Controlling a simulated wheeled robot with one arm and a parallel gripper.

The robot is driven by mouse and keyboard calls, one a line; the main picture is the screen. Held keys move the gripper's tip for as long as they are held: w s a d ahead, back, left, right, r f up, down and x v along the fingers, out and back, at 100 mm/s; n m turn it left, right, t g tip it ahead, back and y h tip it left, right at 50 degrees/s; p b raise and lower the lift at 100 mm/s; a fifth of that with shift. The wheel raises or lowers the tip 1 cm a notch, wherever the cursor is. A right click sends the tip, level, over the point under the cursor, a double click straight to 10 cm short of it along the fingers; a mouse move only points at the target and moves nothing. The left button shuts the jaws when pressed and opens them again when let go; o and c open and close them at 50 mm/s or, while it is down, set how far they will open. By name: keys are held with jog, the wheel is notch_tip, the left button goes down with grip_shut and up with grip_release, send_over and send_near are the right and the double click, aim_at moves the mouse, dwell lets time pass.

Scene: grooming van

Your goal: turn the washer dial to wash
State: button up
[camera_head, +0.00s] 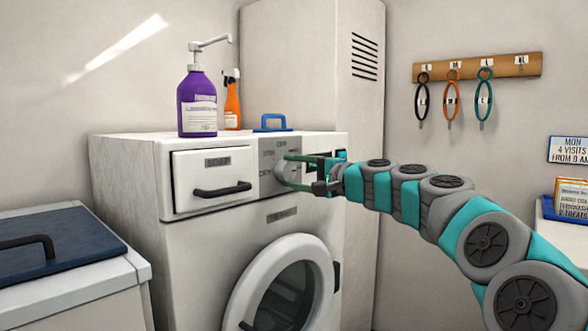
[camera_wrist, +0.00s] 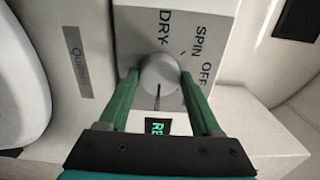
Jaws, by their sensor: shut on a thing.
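The washer (camera_head: 180,250) stands in the middle of the head view, with a grey dial panel (camera_head: 267,185) at its upper right. The round pale dial (camera_wrist: 158,75) is between the two green fingers of my gripper (camera_wrist: 158,82) in the wrist view. My gripper (camera_head: 290,171) is shut on the dial. A dark line on the dial points down in the wrist view, toward the green-lettered display (camera_wrist: 158,127). OFF, SPIN and DRY are readable around the dial. I cannot see a WASH label; the fingers and dial cover part of the panel.
A soap drawer (camera_head: 214,178) is shut left of the dial. The round washer door (camera_head: 245,300) is below. A purple pump bottle (camera_head: 197,105), an orange spray bottle (camera_head: 232,105) and a blue-handled item (camera_head: 270,124) stand on top. A tall cabinet (camera_head: 300,70) is behind.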

dwell(0.3)
jog(key=o, duration=1.4)
jog(key=v, duration=0.7)
jog(key=shift+s+d+b, duration=0.2)
jog(key=shift+d+b, duration=0.15)
jog(key=shift+b, duration=0.05)
